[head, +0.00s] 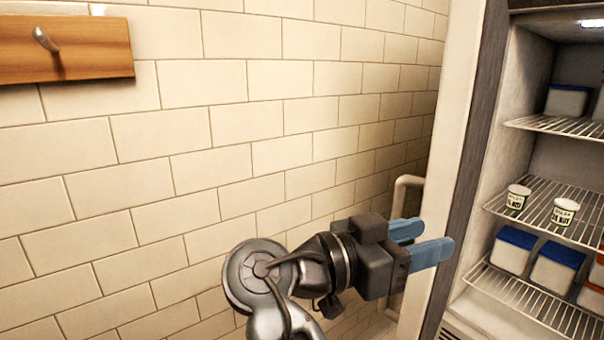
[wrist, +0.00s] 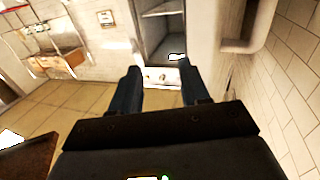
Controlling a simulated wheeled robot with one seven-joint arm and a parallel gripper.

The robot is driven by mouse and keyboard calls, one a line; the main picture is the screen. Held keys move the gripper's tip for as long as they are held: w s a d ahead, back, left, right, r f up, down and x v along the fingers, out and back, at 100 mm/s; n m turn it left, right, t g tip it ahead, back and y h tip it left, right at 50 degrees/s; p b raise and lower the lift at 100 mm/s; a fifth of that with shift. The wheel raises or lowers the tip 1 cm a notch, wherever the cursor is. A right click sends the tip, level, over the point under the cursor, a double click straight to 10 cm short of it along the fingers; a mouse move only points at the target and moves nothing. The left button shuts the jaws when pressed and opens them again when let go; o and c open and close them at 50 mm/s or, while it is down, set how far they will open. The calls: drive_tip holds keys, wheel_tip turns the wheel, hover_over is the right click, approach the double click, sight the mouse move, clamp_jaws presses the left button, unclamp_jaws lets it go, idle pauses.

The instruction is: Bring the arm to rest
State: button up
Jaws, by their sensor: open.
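My gripper (head: 432,241) is at the lower middle of the head view, in front of the tiled wall and left of the open fridge. Its two blue fingers point right, toward the fridge's near side edge. In the wrist view the fingers (wrist: 160,92) are spread apart with nothing between them. The gripper is open and empty. My arm is bent, and its lower part runs out of the bottom of the head view.
The fridge (head: 464,150) stands open at right, with tubs (head: 565,211) and blue-lidded boxes (head: 514,250) on wire shelves. A pale pipe (head: 400,190) runs by the wall behind my gripper. A wooden hook board (head: 90,48) hangs upper left. The wrist view shows open tiled floor (wrist: 85,100).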

drive_tip(key=s+d+f+n+t+y, duration=0.1)
drive_tip(key=d+f+n+t+y, duration=0.2)
drive_tip(key=f+n, duration=0.35)
drive_tip(key=s+d+f+n+t+y, duration=0.1)
drive_tip(key=d+f+n+t+y, duration=0.15)
drive_tip(key=f, duration=0.75)
drive_tip(key=s+f+n+y, duration=0.6)
drive_tip(key=s+f, duration=0.4)
drive_tip(key=f, duration=0.2)
drive_tip(key=s+n+t+y+p, duration=0.1)
drive_tip(key=s+y, duration=0.4)
drive_tip(key=s, duration=1)
drive_tip(key=s+d+r+m+t, duration=0.1)
drive_tip(key=s+r+m+t, duration=0.1)
drive_tip(key=s+r, duration=0.9)
drive_tip(key=shift+s+r+p, duration=0.25)
drive_tip(key=shift+r+p, duration=0.1)
drive_tip(key=shift+r, duration=0.1)
